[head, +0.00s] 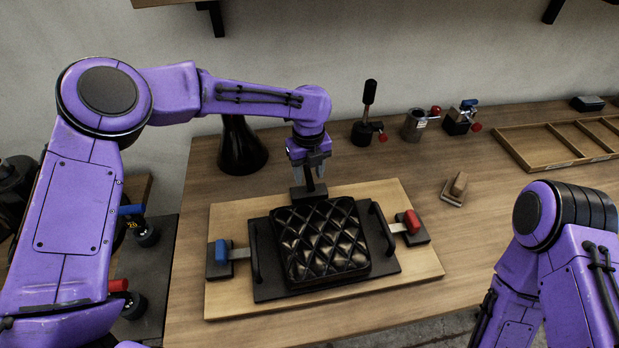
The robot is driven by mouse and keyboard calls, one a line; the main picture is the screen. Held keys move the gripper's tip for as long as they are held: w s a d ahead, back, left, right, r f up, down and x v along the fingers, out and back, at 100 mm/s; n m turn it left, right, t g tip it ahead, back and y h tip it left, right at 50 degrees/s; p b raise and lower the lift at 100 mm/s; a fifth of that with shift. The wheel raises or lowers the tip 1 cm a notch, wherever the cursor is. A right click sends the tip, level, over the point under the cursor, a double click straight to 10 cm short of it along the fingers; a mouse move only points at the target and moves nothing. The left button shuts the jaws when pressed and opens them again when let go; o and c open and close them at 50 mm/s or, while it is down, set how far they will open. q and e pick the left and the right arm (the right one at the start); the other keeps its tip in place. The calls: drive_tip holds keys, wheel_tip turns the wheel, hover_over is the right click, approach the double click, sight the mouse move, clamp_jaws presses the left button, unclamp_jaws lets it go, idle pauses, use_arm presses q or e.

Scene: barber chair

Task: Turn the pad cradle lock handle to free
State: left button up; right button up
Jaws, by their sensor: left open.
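The pad cradle is a black tray (265,293) on a light wooden board (228,306), with a black quilted pad (321,240) in it. A black block (301,195) with an upright dark piece, perhaps the lock handle, stands at the pad's back edge. My left gripper (309,168) points down right above this block, open, its fingers around or just beside the dark piece; I cannot tell which. Latches with a blue knob (222,251) and a red knob (412,221) sit left and right of the tray. My right gripper is out of view; only its arm shows at lower right.
A black cone (240,147) stands behind the board. A black-handled tool (368,115), a metal cup fixture (414,125) and a blue-topped fixture (460,120) line the back. A wooden divided tray (560,143) and a small block (457,188) lie right. The table's front right is clear.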

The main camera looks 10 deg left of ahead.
sight(309, 176)
use_arm(q)
wheel_tip(309, 176, down, 3)
drive_tip(key=shift+w+f, duration=0.1)
drive_tip(key=shift+f, duration=0.1)
clamp_jaws()
drive_tip(key=shift+p, duration=0.3)
